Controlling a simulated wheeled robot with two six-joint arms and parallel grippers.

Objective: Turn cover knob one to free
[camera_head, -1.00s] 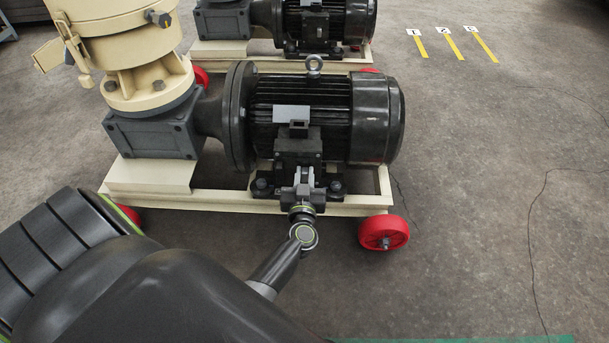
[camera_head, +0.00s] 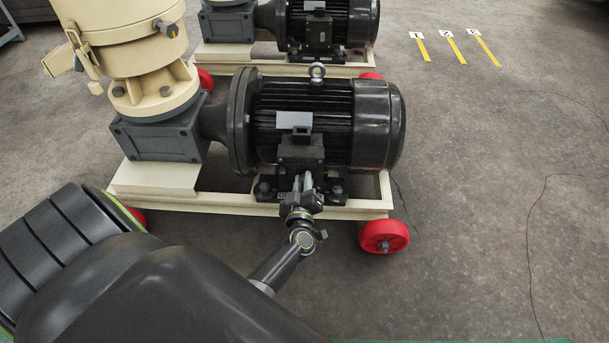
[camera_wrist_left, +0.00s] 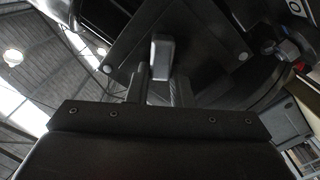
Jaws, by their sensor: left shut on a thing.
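The black motor (camera_head: 325,92) stands on its cream base frame, with a dark terminal box (camera_head: 302,152) on its near side. My left gripper (camera_head: 303,182) reaches the lower front of that box. In the left wrist view, a small light grey knob (camera_wrist_left: 162,46) stands out from a dark square cover (camera_wrist_left: 205,62) with bolts at its corners. My left gripper (camera_wrist_left: 161,72) is shut on this knob, its two fingers on either side. In the head view the gripper hides the knob. My right gripper is out of view.
The cream mill body (camera_head: 125,45) stands left of the motor. A red wheel (camera_head: 384,234) is at the frame's near right corner. A second motor (camera_head: 330,25) is behind. The floor on the right is clear apart from yellow strips (camera_head: 457,50) with number plates.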

